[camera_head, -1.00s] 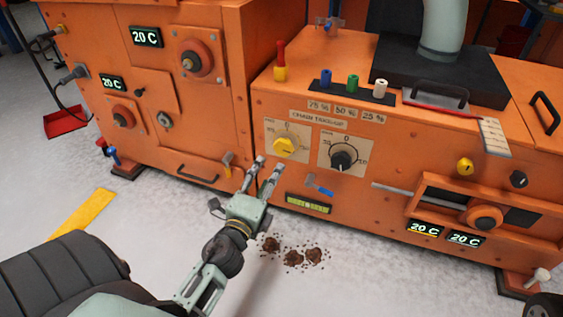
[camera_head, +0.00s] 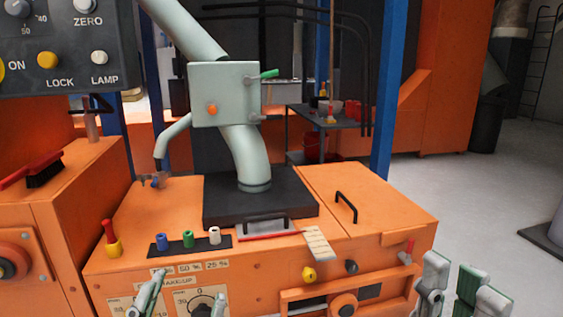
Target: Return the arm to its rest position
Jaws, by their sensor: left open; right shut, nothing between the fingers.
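My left gripper (camera_head: 187,288) shows at the bottom edge of the head view. Its two fingers are apart and empty, in front of the orange machine's dial panel (camera_head: 128,301). My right gripper (camera_head: 455,285) is at the bottom right, beside the machine's right front corner. It is shut with nothing in it. Both arms are cut off by the lower frame edge.
The orange machine (camera_head: 375,212) fills the middle, with a grey pipe (camera_head: 245,160) rising from its top. A control panel (camera_head: 65,45) hangs at the upper left. A red-handled brush (camera_head: 40,172) lies on the left cabinet. Open floor (camera_head: 475,200) is at the right.

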